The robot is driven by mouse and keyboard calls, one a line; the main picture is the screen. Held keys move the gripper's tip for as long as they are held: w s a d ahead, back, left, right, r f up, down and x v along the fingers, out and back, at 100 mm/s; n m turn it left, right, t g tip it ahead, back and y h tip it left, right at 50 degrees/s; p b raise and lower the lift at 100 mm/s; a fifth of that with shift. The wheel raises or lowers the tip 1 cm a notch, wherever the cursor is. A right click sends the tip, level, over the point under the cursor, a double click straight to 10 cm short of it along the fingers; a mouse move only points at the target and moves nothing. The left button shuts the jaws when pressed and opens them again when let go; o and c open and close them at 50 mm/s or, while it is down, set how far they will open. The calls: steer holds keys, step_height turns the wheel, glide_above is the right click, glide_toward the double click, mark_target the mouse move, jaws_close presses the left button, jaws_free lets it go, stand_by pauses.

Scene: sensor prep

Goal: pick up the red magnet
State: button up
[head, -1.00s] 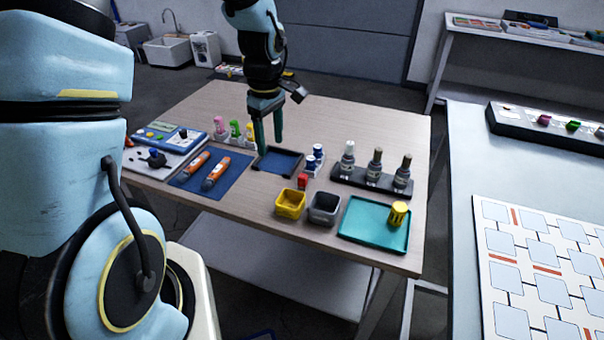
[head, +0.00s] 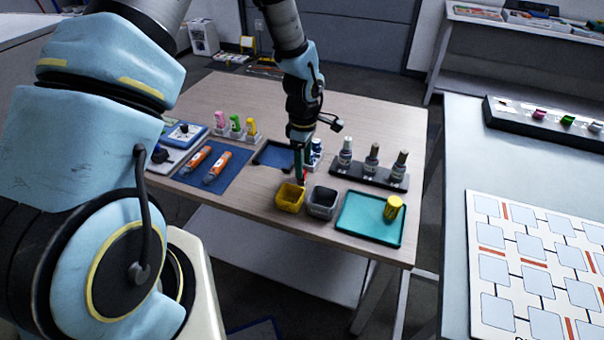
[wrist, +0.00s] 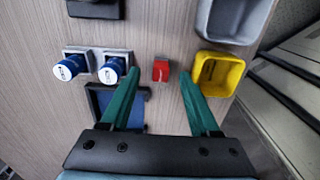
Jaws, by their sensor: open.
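The red magnet (wrist: 161,71) lies on the wooden table, between and a little beyond the two green fingertips in the wrist view. In the head view it is mostly hidden behind my gripper (head: 300,178), with only a bit of red (head: 305,177) showing. My gripper (wrist: 160,83) is open and empty. Its fingers point down at the table, one to each side of the magnet in the wrist view. I cannot tell the exact height of the fingertips above the table.
A yellow bin (wrist: 218,73) stands close beside the right finger, with a grey bin (wrist: 236,18) next to it. Two blue-capped bottles (wrist: 112,70) and a blue tray (wrist: 98,105) are near the left finger. A teal tray (head: 358,228) holds a yellow cylinder (head: 393,207).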

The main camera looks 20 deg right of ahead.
steer(key=shift+w+a+f+p, duration=0.15)
steer(key=shift+f+p, duration=0.45)
steer(key=shift+f, duration=1.25)
jaws_close()
